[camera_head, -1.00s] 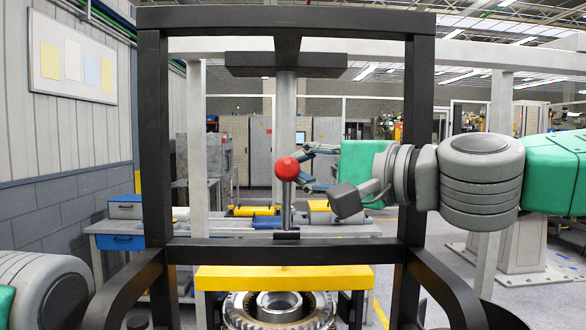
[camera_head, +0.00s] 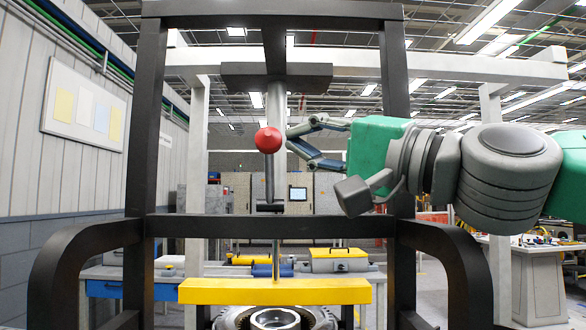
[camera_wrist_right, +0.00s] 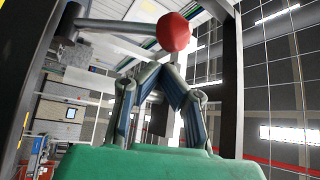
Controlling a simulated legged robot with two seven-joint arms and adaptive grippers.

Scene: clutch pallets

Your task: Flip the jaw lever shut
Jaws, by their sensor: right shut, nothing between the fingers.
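The jaw lever is a grey rod (camera_head: 269,178) with a red ball knob (camera_head: 268,140). It stands nearly upright from a dark pivot on the black frame's crossbar. My right gripper (camera_head: 289,137) is just to the right of the knob, its fingers pointing left at it. The fingers are shut and hold nothing. My left gripper is not in view.
The black frame (camera_head: 148,130) has uprights on both sides and a crossbar (camera_head: 330,227) below the lever. A yellow bar (camera_head: 275,291) lies under it, above a metal ring part (camera_head: 272,319). Workbenches stand behind.

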